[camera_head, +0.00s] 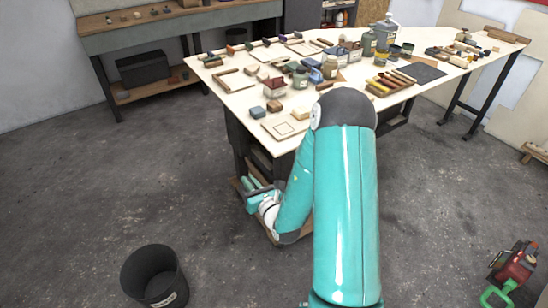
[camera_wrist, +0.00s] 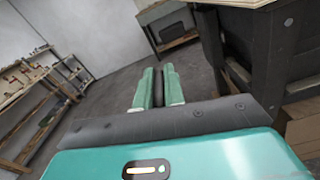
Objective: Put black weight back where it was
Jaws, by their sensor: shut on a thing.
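My gripper (camera_head: 253,190) is low beside the near end of the plywood-topped table (camera_head: 262,131), below its top and close to its dark support. In the wrist view, the two teal fingers of my gripper (camera_wrist: 158,88) are closed around a narrow dark thing, which looks like the black weight (camera_wrist: 158,90). Only a thin strip of it shows between the fingers. In the head view the weight is too small and covered to make out. No label on it can be read.
The tabletop holds many small items, including a square light board (camera_head: 284,127) at its near corner. A black bin (camera_head: 155,277) stands on the floor at lower left. A workbench (camera_head: 180,30) stands at the back left. The floor between is clear.

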